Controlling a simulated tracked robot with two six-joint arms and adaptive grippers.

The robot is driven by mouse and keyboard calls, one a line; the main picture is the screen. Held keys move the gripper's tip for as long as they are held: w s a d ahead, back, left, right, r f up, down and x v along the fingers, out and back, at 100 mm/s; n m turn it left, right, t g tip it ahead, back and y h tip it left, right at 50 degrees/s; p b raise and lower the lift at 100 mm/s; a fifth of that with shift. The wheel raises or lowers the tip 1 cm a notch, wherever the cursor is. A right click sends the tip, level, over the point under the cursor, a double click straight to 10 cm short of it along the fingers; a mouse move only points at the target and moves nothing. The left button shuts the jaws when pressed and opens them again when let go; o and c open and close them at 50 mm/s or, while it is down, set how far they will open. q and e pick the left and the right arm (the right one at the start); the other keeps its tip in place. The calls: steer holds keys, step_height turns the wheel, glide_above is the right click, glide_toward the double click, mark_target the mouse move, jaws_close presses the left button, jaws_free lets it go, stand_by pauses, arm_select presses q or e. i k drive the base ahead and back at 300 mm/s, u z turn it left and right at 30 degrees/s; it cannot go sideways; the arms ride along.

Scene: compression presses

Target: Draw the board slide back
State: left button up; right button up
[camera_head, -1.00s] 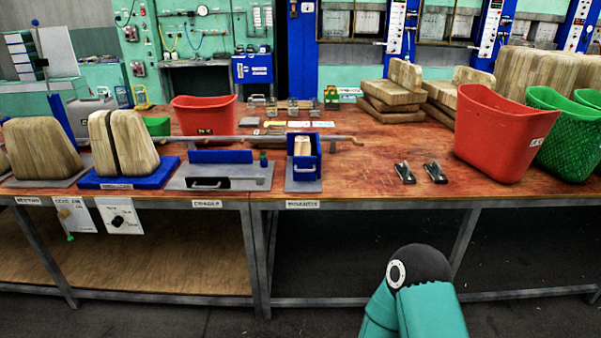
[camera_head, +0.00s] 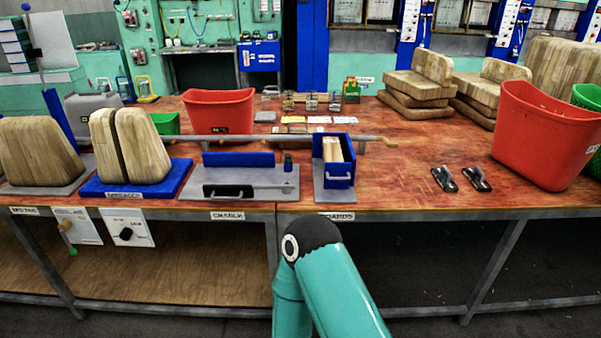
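The board slide (camera_head: 338,174) is a blue open-topped box with a pale handle on its front face. It sits on a grey base plate (camera_head: 334,194) at the table's front edge, above a label reading BOARDS. Light wooden boards (camera_head: 333,149) stand inside it. A teal arm of mine with a black joint rises from the bottom of the view, below and in front of the slide. Neither gripper shows in the view.
Left of the slide is the cradle (camera_head: 251,184), a grey plate with a blue block and black front handle. A metal rail (camera_head: 290,138) runs behind both. Two dark clips (camera_head: 476,179) lie to the right, with a red bin (camera_head: 545,135) beyond. Table between is clear.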

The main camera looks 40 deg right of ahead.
mark_target(337, 174)
steer(key=z, duration=0.2)
steer(key=i, duration=1)
steer(key=z, duration=0.85)
